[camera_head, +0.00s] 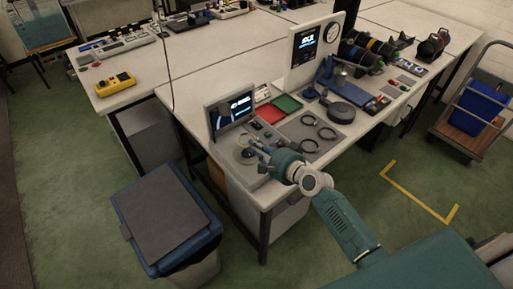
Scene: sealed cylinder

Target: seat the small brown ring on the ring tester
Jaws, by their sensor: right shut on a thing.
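My right gripper (254,146) is over the front left of the workbench, shut on the small brown ring. The ring (242,141) shows as a thin tan arc at the fingertips, partly hidden by them. The ring tester (233,165) is the grey unit at the bench's left corner, with a lit screen (231,111) behind it. A round dark seat (247,154) on its top lies just below the fingers. I cannot tell whether the ring touches the seat. My left gripper is not in view.
Several dark rings lie on a grey mat (293,129) to the right. Red (269,112) and green (287,103) trays sit behind. A blue bin with a grey lid (165,217) stands on the floor in front left. A cart (478,110) stands at far right.

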